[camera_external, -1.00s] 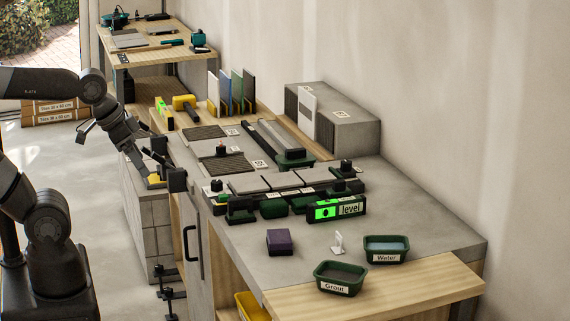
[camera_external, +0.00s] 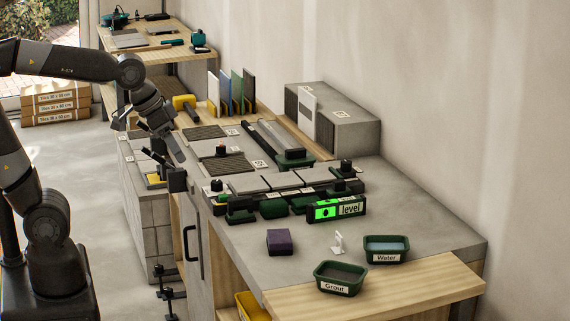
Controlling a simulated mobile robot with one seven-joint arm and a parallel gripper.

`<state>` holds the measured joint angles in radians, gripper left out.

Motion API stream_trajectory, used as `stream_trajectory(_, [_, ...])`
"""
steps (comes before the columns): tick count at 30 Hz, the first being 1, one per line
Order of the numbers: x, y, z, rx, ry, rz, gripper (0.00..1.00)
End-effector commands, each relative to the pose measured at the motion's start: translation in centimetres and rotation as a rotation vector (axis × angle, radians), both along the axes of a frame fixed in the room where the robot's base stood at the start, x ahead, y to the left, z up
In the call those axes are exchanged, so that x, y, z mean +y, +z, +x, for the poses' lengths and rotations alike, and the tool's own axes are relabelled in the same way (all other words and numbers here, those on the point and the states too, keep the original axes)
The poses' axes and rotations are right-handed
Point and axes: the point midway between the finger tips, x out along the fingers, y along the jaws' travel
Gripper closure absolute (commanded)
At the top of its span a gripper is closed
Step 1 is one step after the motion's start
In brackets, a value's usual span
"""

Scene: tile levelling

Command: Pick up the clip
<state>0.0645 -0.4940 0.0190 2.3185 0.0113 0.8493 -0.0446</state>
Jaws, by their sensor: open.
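A small white clip (camera_external: 338,243) stands upright on the grey worktop, between the purple block and the green water tub. My gripper (camera_external: 168,158) is open at the left end of the worktop, pointing down and to the right. It is far from the clip, with the tile area between them. Its fingers are small and dark here, and nothing shows between them.
A purple block (camera_external: 279,242), a grout tub (camera_external: 338,278) and a water tub (camera_external: 386,249) surround the clip. A green level (camera_external: 336,209) and grey tiles (camera_external: 285,181) lie behind it. A dark upright block (camera_external: 177,180) stands close to my gripper.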

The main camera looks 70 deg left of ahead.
Motion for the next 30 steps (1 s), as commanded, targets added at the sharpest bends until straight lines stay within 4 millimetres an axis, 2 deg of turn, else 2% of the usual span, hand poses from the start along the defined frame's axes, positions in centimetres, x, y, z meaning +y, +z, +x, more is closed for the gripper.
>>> stream_trajectory(1, [-0.4, 0.0, 1.8, 0.009, -0.004, -0.001, 0.40])
stream_trajectory(7, [-2.0, -0.3, 8.4, 0.027, -0.011, -0.007, 0.40])
stream_trajectory(14, [-4.4, -2.3, 16.0, 0.046, -0.018, -0.005, 0.40])
stream_trajectory(20, [-7.1, -5.5, 22.4, 0.060, -0.027, 0.003, 0.40])
stream_trajectory(24, [-9.2, -8.3, 26.3, 0.069, -0.033, 0.010, 0.40])
stream_trajectory(30, [-11.2, -11.4, 29.8, 0.074, -0.041, 0.018, 0.40])
